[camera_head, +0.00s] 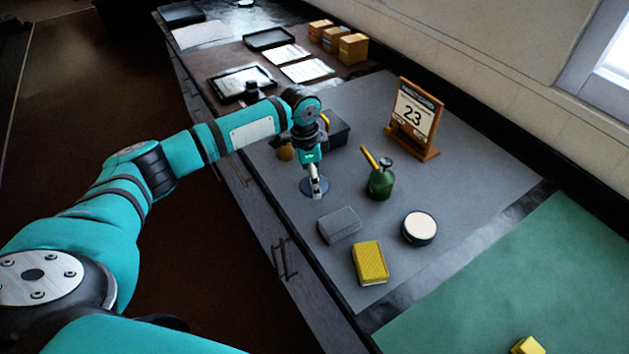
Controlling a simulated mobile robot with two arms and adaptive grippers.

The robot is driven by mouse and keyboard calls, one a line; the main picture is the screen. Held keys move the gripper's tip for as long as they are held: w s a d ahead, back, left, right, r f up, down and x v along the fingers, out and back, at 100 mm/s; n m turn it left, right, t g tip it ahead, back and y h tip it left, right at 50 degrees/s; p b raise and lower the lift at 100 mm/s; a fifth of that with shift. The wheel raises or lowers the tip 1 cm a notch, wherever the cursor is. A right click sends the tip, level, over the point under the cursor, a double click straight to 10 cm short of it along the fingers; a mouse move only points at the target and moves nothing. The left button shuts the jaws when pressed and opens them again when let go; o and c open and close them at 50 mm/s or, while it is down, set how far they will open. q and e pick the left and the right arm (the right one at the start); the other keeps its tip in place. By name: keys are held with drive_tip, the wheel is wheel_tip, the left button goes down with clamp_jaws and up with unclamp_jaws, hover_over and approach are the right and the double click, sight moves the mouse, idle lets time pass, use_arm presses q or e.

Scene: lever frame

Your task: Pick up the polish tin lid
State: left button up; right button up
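A flat, round, dark blue-grey disc (305,190), which looks like the polish tin lid, appears to lie on the grey mat near its left edge. My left gripper (317,191) points down over this disc and covers its middle. Its fingers look close together from this angle; I cannot tell whether they are open or shut, or touch the disc. A round black tin with a cream top face (419,225) stands apart to the lower right. My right gripper is not in view.
A grey block (339,224), a yellow sponge-like block (370,263) and a green oil can (381,182) stand nearby on the grey mat (470,180). A calendar stand (415,118) is behind. A black box (337,130) is partly hidden by my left arm.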

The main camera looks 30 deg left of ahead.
use_arm(q)
drive_tip(key=shift+f, duration=0.4)
drive_tip(key=shift+c, duration=0.2)
drive_tip(key=c, duration=1.1)
drive_tip(key=shift+s, duration=0.15)
drive_tip(key=c, duration=0.5)
drive_tip(key=shift+d, duration=0.1)
clamp_jaws()
